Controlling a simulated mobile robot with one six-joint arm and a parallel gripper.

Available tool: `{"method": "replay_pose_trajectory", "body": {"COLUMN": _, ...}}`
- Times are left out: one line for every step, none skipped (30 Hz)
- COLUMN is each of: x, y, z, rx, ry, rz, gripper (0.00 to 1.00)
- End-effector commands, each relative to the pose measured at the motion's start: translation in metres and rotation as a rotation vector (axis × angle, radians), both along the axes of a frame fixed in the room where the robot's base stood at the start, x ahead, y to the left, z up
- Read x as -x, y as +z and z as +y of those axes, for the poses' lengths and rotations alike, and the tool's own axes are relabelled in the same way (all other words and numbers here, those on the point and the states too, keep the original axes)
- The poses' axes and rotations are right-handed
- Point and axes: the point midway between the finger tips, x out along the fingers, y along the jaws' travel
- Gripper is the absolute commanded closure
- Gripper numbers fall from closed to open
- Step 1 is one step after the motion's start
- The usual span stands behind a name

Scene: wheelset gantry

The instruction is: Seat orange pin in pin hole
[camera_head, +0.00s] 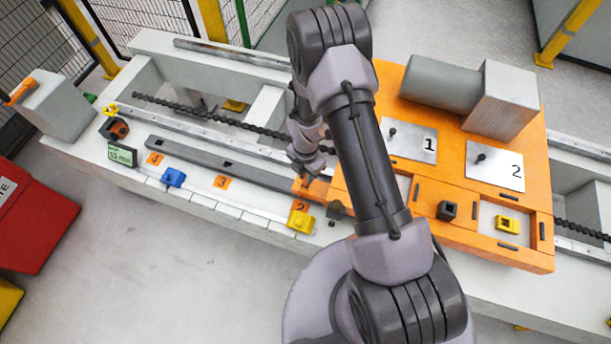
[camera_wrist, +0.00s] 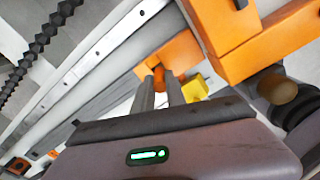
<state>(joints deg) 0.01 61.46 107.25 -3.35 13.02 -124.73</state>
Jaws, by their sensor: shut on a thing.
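My gripper (camera_wrist: 160,78) is shut on the orange pin (camera_wrist: 158,74), a small rounded orange piece between the fingertips in the wrist view. The pin is right at an orange block (camera_wrist: 182,50) on the rail; I cannot tell whether it stands in a hole or only touches the block. In the head view my gripper (camera_head: 308,172) points down at the same orange block (camera_head: 318,190), left of the large orange carriage (camera_head: 388,85). The pin hole under the pin is hidden by the fingers and the pin.
The grey rail (camera_head: 190,153) runs left with dark square holes. A yellow block (camera_head: 300,221) and a dark knob (camera_head: 336,209) stand close in front of my gripper. A blue block (camera_head: 173,178) is farther left. Plates 1 (camera_head: 412,142) and 2 (camera_head: 500,168) lie on the carriage.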

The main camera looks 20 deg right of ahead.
Motion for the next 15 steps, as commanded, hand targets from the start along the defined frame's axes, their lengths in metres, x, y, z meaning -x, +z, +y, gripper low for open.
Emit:
{"method": "replay_pose_trajectory", "body": {"x": 0.0000, "y": -0.0001, "z": 0.0000, "rx": 0.000, "ry": 0.000, "rz": 0.000, "gripper": 1.00}}
{"method": "replay_pose_trajectory", "body": {"x": 0.0000, "y": -0.0011, "z": 0.0000, "rx": 0.000, "ry": 0.000, "rz": 0.000, "gripper": 1.00}}
{"method": "replay_pose_trajectory", "body": {"x": 0.0001, "y": -0.0028, "z": 0.0001, "rx": 0.000, "ry": 0.000, "rz": 0.000, "gripper": 1.00}}
{"method": "replay_pose_trajectory", "body": {"x": 0.0000, "y": -0.0038, "z": 0.0000, "rx": 0.000, "ry": 0.000, "rz": 0.000, "gripper": 1.00}}
{"method": "replay_pose_trajectory", "body": {"x": 0.0000, "y": -0.0048, "z": 0.0000, "rx": 0.000, "ry": 0.000, "rz": 0.000, "gripper": 1.00}}
{"method": "replay_pose_trajectory", "body": {"x": 0.0001, "y": -0.0040, "z": 0.0001, "rx": 0.000, "ry": 0.000, "rz": 0.000, "gripper": 0.78}}
{"method": "replay_pose_trajectory", "body": {"x": 0.0001, "y": -0.0037, "z": 0.0001, "rx": 0.000, "ry": 0.000, "rz": 0.000, "gripper": 0.72}}
{"method": "replay_pose_trajectory", "body": {"x": 0.0001, "y": -0.0036, "z": 0.0001, "rx": 0.000, "ry": 0.000, "rz": 0.000, "gripper": 0.66}}
{"method": "replay_pose_trajectory", "body": {"x": 0.0001, "y": -0.0035, "z": 0.0001, "rx": 0.000, "ry": -0.001, "rz": 0.000, "gripper": 0.62}}
{"method": "replay_pose_trajectory", "body": {"x": 0.0001, "y": -0.0034, "z": 0.0001, "rx": 0.000, "ry": -0.001, "rz": 0.000, "gripper": 0.62}}
{"method": "replay_pose_trajectory", "body": {"x": 0.0001, "y": -0.0034, "z": 0.0001, "rx": 0.000, "ry": -0.001, "rz": 0.000, "gripper": 0.62}}
{"method": "replay_pose_trajectory", "body": {"x": 0.0001, "y": -0.0034, "z": 0.0001, "rx": 0.000, "ry": -0.001, "rz": 0.000, "gripper": 0.62}}
{"method": "replay_pose_trajectory", "body": {"x": 0.0001, "y": -0.0034, "z": 0.0001, "rx": 0.000, "ry": -0.001, "rz": 0.000, "gripper": 0.62}}
{"method": "replay_pose_trajectory", "body": {"x": 0.0001, "y": -0.0034, "z": 0.0001, "rx": 0.000, "ry": -0.001, "rz": 0.000, "gripper": 0.62}}
{"method": "replay_pose_trajectory", "body": {"x": 0.0001, "y": -0.0034, "z": 0.0001, "rx": 0.000, "ry": -0.001, "rz": 0.000, "gripper": 0.62}}
